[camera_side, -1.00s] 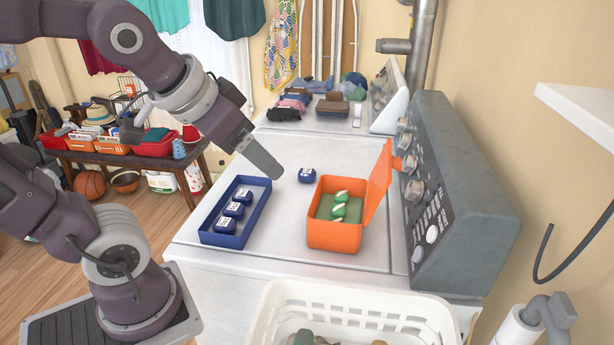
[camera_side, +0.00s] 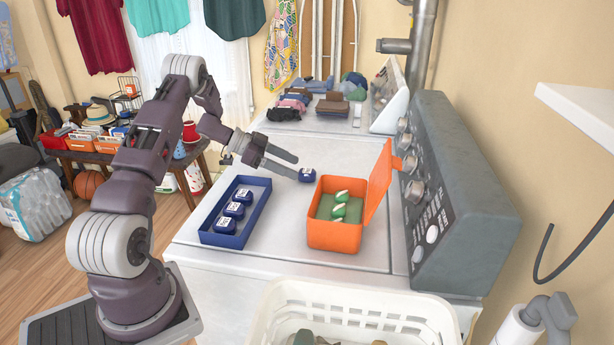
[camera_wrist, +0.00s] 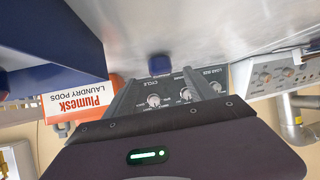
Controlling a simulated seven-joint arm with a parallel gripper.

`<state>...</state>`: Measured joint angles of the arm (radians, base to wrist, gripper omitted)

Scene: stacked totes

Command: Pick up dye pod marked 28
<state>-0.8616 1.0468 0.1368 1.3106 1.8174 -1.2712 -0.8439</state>
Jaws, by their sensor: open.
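A dark blue pod (camera_side: 307,175) with a white label stands alone on the machine top, left of the orange box; its number is too small to read. It also shows in the wrist view (camera_wrist: 160,65), in line with the gap between my fingers. My gripper (camera_side: 296,168) is open and low, reaching in from the left with its fingertips close to this pod. I cannot tell whether the pod is between the fingertips. Several similar blue pods (camera_side: 235,210) with white labels, also unreadable, stand in a row in the blue tray (camera_side: 261,212).
The orange box (camera_side: 334,236), lid (camera_side: 378,180) raised, holds green pods (camera_side: 340,208) to the right. It is marked Plumesk Laundry Pods in the wrist view (camera_wrist: 85,102). A grey control panel (camera_side: 455,190) rises behind it. A white basket (camera_side: 350,310) stands in front.

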